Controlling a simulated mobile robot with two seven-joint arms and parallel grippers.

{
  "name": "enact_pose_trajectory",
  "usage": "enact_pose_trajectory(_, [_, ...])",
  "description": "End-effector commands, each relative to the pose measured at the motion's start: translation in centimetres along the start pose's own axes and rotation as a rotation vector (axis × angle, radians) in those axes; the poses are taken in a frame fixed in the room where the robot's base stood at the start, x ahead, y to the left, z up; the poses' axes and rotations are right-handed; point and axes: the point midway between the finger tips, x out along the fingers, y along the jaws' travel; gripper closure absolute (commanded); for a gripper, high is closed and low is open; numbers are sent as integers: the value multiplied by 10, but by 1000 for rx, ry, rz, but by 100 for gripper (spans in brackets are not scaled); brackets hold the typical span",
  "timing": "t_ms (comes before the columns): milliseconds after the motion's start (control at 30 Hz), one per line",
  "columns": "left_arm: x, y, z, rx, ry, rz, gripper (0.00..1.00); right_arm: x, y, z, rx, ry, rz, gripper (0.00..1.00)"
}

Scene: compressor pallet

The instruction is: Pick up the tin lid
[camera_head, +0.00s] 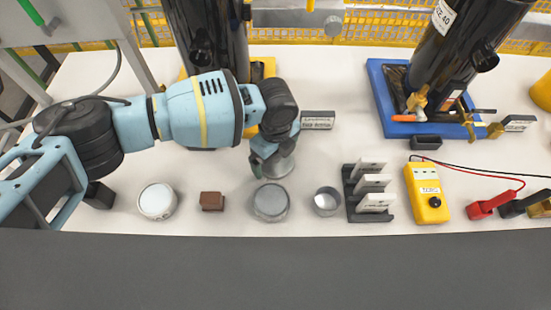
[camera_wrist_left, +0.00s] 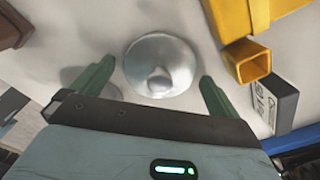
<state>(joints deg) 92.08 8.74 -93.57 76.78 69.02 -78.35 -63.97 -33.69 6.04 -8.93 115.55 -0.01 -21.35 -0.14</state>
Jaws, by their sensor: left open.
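The tin lid (camera_wrist_left: 160,55) is a round silver disc with a raised knob, lying on the white table. In the head view the lid (camera_head: 281,168) is partly hidden by my left gripper (camera_head: 265,160). In the left wrist view my left gripper (camera_wrist_left: 157,88) is open, with its green fingertips on either side of the lid's near part. Nothing is held, and I cannot tell the exact height above the lid. My right gripper is not in view.
A grey round tin (camera_head: 271,202) stands in front, with a small metal cup (camera_head: 327,200), brown block (camera_head: 212,201) and white-topped round container (camera_head: 158,201) nearby. A black rack (camera_head: 354,207) and yellow meter (camera_head: 427,193) stand right. A black cylinder (camera_head: 212,40) stands behind.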

Motion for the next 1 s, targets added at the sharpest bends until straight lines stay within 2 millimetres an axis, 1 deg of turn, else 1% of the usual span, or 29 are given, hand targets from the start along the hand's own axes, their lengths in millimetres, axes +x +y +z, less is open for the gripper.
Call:
enact_pose_trajectory(67, [3,0,0,0,0,0,0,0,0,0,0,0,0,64])
enact_pose_trajectory(267, [3,0,0,0,-1,0,0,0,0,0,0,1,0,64])
enact_pose_trajectory(500, [3,0,0,0,0,0,31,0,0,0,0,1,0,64])
enact_pose_trajectory(567, [3,0,0,0,0,0,39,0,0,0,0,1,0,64])
enact_pose_trajectory(600, [3,0,0,0,0,0,41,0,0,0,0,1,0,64])
enact_pose_trajectory(833, [1,0,0,0,0,-1,41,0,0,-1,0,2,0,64])
enact_pose_trajectory(933, [-8,0,0,1,-1,-2,41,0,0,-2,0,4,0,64])
enact_pose_trajectory(1000, [-19,-1,1,1,-1,-3,41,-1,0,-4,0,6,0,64])
